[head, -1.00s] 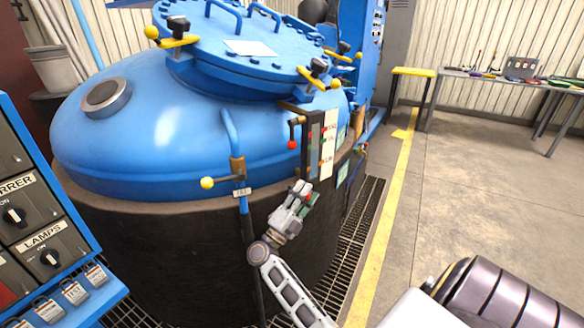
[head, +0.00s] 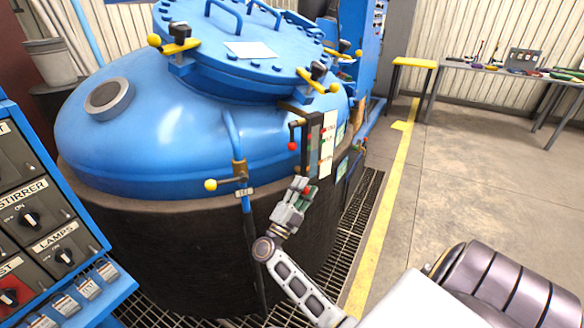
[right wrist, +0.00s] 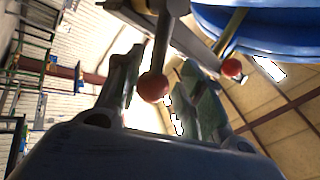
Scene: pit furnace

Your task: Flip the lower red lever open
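A gauge (head: 314,145) with a white scale strip stands on the side of the blue vessel. The upper red-knobbed lever (head: 292,145) hangs at its left. My right gripper (head: 299,186) points up just below the gauge, and a small red spot shows at its fingers, probably the lower lever's knob. In the right wrist view my fingers are spread, and a red ball knob (right wrist: 153,87) on a grey stem hangs between them, apparently the lower lever. I cannot tell whether they touch it. A smaller red knob (right wrist: 231,68) shows farther off. My left gripper is out of view.
The blue vessel (head: 150,130) sits in a dark round casing (head: 150,240). A yellow-knobbed valve (head: 210,185) and pipe are left of my right gripper. A switch panel (head: 40,220) stands at left. Grating and open floor (head: 480,190) lie to the right.

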